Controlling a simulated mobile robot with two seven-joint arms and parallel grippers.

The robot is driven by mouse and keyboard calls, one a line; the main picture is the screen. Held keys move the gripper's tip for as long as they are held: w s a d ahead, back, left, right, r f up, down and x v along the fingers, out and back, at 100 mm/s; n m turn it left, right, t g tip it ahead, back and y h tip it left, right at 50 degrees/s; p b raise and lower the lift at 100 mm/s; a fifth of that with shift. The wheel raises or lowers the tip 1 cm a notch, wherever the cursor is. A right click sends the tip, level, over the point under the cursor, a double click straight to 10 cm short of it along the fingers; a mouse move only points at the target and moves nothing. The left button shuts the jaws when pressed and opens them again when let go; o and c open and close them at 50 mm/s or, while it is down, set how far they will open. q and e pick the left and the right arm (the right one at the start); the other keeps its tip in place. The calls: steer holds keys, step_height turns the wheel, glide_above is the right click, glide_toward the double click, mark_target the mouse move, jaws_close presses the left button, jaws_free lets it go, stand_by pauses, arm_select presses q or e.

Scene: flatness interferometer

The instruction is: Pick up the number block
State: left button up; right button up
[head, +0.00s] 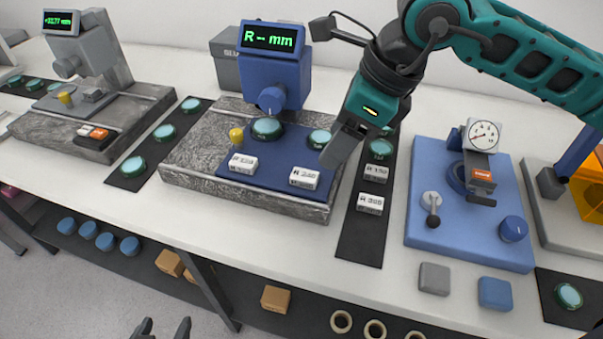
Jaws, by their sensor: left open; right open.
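One block (243,163) and a second block (305,178) sit on the dark blue plate (270,180) of the middle instrument. Another block (376,174) and a fourth (370,204) lie on a black mat to the right. I cannot tell which one the task means. My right gripper (341,151) is open, pointing down above the gap between the plate and the mat, apart from the blocks. My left gripper (164,331) is open and empty at the bottom edge, low in front of the table.
The middle instrument's green display (270,38) reads "R -- mm". A yellow knob (236,136) stands beside the plate. A blue dial-gauge stand (430,195) is to the right. Teal discs (267,128) sit around. The white table front (200,220) is clear.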

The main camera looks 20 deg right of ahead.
mark_target(307, 175)
steer(key=x, duration=0.3)
steer(key=shift+w+a+f, duration=0.1)
steer(key=shift+f, duration=0.1)
steer(key=shift+a+p+x, duration=0.15)
steer(key=shift+x, duration=1.2)
steer(key=shift+a+p+x, duration=0.15)
steer(key=shift+x, duration=1.2)
steer(key=shift+w+r, duration=0.2)
steer(key=shift+c, duration=0.3)
jaws_close()
